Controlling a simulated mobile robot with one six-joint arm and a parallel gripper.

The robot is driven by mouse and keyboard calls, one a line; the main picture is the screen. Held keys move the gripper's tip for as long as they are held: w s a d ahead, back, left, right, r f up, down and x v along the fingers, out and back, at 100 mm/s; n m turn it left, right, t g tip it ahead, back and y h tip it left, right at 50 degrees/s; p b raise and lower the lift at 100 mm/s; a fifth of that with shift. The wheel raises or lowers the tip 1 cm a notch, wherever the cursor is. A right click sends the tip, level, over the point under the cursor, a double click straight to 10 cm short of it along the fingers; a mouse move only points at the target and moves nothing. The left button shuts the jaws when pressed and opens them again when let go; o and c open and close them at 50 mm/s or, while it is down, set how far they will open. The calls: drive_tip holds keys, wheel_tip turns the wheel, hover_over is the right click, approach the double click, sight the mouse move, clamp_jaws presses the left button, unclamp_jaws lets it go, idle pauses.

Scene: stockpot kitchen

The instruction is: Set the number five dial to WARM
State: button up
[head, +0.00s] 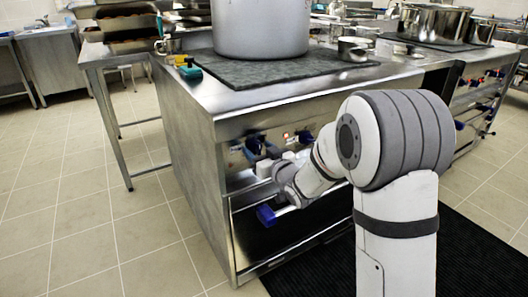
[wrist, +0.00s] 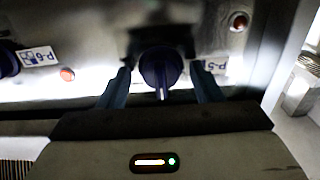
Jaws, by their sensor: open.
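The number five dial (wrist: 161,68) is a dark blue round knob with a raised grip bar pointing down in the wrist view. Its P-5 label (wrist: 217,66) sits just right of it, upside down and partly covered by a finger. My gripper (wrist: 161,86) is open, with one blue finger on each side of the knob and a visible gap on both sides. I cannot make out the WARM mark. In the head view my arm reaches to the stove's front panel (head: 236,158), and the fingertips are hard to tell from the blue knobs there.
A dial (wrist: 8,60) with a P-6 label (wrist: 40,56) is at the left edge of the wrist view, near a red lamp (wrist: 67,74). Another red lamp (wrist: 239,21) is at upper right. A large stockpot (head: 262,30) stands on the dark cooktop (head: 275,72).

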drive_tip(key=c, duration=0.9)
drive_tip(key=shift+d, duration=0.65)
drive_tip(key=shift+c, duration=0.2)
drive_tip(key=shift+a, duration=0.35)
drive_tip(key=shift+c, duration=0.3)
drive_tip(key=shift+a+r+m, duration=0.15)
drive_tip(key=shift+m, duration=0.35)
drive_tip(key=m+p, duration=0.2)
drive_tip(key=m, duration=0.2)
drive_tip(key=shift+r+m, duration=0.1)
drive_tip(key=shift+m, duration=0.2)
drive_tip(key=m+p, duration=0.1)
drive_tip(key=m, duration=0.4)
drive_tip(key=shift+p, duration=0.3)
